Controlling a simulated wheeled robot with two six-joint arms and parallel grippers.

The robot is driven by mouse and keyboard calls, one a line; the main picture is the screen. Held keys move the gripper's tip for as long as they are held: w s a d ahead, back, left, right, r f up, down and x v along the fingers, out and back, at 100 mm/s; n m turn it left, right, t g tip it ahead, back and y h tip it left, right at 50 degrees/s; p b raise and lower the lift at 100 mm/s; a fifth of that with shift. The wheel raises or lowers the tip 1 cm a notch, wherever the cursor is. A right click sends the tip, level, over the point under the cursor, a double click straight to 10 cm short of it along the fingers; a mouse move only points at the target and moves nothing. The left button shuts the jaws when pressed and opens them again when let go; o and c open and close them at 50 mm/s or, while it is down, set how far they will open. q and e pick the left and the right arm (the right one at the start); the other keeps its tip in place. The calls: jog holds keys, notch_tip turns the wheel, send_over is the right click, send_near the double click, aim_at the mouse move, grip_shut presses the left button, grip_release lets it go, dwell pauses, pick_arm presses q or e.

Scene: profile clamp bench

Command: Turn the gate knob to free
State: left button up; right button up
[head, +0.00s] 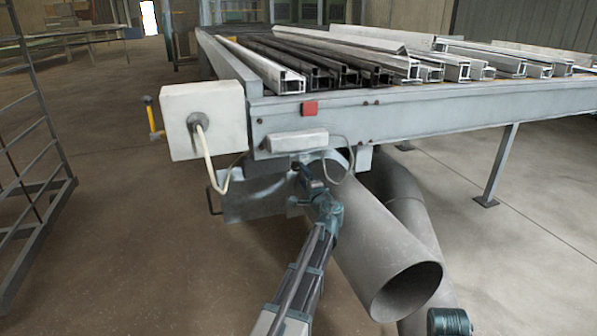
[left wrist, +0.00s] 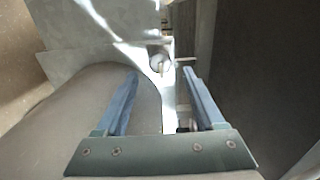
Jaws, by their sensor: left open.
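In the left wrist view, a small round pale knob (left wrist: 159,63) with a thin bar sits beyond and between my fingertips. It looks like the gate knob, but its setting is too small to read. My left gripper (left wrist: 161,72) is open, with nothing between its two blue fingers. In the head view my left gripper (head: 303,172) reaches under the bench's front end, beside the large grey pipe. There the knob is hidden or too small to make out. A grey metal plate (head: 246,207) hangs below the bench; it may be the gate.
The large grey pipe (head: 385,260) lies close to the right of my left arm. The bench frame (head: 430,113) is above, carrying metal profiles (head: 375,72). A pale box (head: 205,110) with a cable is at the bench corner. Open floor lies left.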

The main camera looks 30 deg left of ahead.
pick_arm(q)
jog(key=v, duration=0.7)
jog(key=shift+s+d, duration=0.2)
